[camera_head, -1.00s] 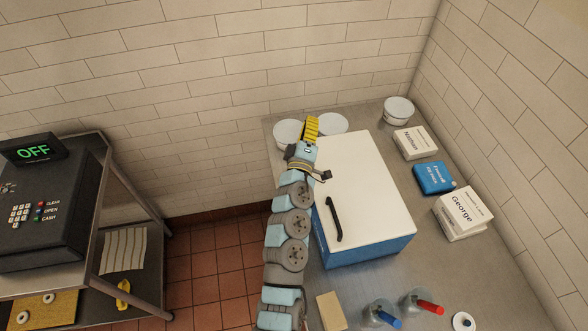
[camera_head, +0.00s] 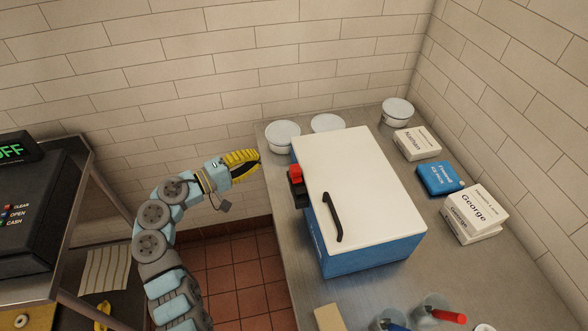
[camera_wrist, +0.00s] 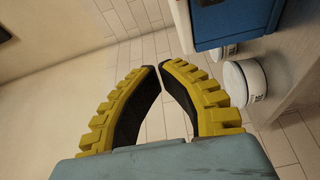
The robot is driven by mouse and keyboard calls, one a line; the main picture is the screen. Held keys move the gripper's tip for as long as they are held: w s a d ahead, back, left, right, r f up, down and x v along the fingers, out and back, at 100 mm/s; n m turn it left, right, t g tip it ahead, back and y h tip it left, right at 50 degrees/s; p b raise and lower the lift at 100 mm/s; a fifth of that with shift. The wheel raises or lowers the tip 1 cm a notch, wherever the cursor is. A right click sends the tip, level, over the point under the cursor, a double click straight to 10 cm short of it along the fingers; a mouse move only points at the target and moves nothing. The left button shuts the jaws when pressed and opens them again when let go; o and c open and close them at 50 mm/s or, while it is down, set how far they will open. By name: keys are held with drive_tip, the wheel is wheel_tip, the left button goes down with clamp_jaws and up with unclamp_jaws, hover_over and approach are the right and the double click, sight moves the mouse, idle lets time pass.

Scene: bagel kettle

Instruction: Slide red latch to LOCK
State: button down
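The red latch (camera_head: 295,172) sits on a black mount (camera_head: 298,192) at the left side of a blue box with a white lid (camera_head: 365,180). No LOCK marking is readable. My gripper (camera_head: 258,165), with yellow ribbed fingers, is left of the latch, apart from it and off the table's left edge. In the wrist view my gripper (camera_wrist: 162,64) has its fingertips almost together, with only a thin gap and nothing between them. The latch does not show clearly in the wrist view; the blue box (camera_wrist: 235,22) is at upper right there.
A black handle (camera_head: 333,217) stands up from the lid. White tubs (camera_head: 283,135) are behind the box on the metal table (camera_head: 285,240). Labelled boxes (camera_head: 475,212) line the right side. Cups with blue and red items (camera_head: 432,310) stand in front. Open floor lies left of the table.

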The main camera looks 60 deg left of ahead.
sight(296, 174)
drive_tip(key=shift+s+d+f, duration=0.15)
drive_tip(key=shift+s+f, duration=0.25)
drive_tip(key=shift+w, duration=0.1)
drive_tip(key=w+d, duration=0.1)
drive_tip(key=w, duration=0.5)
drive_tip(key=w+d, duration=0.1)
drive_tip(key=w, duration=0.2)
drive_tip(key=shift+d, duration=0.4)
idle(0.6)
